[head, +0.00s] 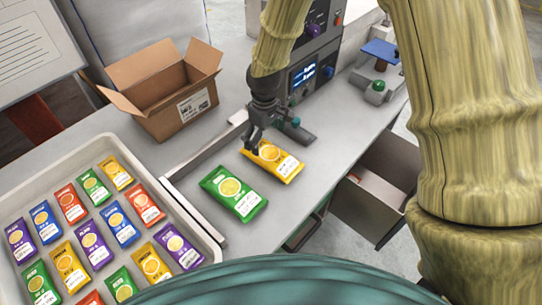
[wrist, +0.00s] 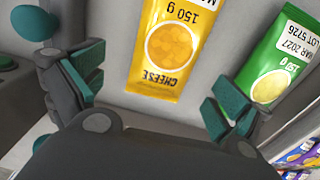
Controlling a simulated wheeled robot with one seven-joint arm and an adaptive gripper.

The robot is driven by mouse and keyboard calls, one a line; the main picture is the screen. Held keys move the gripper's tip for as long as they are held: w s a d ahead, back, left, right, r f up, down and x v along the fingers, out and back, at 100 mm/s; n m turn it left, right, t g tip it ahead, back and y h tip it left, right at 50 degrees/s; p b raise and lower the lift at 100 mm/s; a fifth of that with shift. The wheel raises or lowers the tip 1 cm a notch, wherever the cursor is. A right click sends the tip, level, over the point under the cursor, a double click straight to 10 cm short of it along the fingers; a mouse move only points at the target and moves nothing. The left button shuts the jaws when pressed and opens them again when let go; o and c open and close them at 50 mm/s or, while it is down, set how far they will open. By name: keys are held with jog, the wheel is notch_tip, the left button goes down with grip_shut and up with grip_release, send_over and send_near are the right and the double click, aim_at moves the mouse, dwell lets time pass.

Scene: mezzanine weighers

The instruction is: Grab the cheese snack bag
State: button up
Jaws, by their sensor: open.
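The yellow cheese snack bag (head: 273,160) lies flat on the grey bench beside a green bag in the head view. In the wrist view the cheese bag (wrist: 172,45) lies ahead of and between the open fingers, its printed name readable upside down. My gripper (head: 262,143) is above the bag's far left end in the head view. In the wrist view my gripper (wrist: 150,95) is open and empty, with teal pads on both fingers. Its right finger is near the green bag (wrist: 280,65). I cannot tell the exact height above the bag.
The green bag (head: 234,192) lies close left of the cheese bag. A tray (head: 185,215) of several coloured bags fills the lower left. An open cardboard box (head: 170,107) stands behind. A machine with a display (head: 308,72) is at the back. Bare bench lies right of the cheese bag.

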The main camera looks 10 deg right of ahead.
aim_at(264, 149)
jog(key=shift+s+f, duration=0.15)
jog(key=shift+f, duration=0.45)
jog(key=shift+a+f+p, duration=0.15)
jog(key=shift+f+p, duration=0.45)
jog(key=shift+f, duration=0.15)
jog(key=shift+a+f+p, duration=0.15)
jog(key=shift+f+p, duration=0.4)
jog(key=shift+f, duration=0.15)
jog(key=shift+f+p, duration=0.3)
jog(key=shift+f, duration=0.9)
jog(key=c, duration=1)
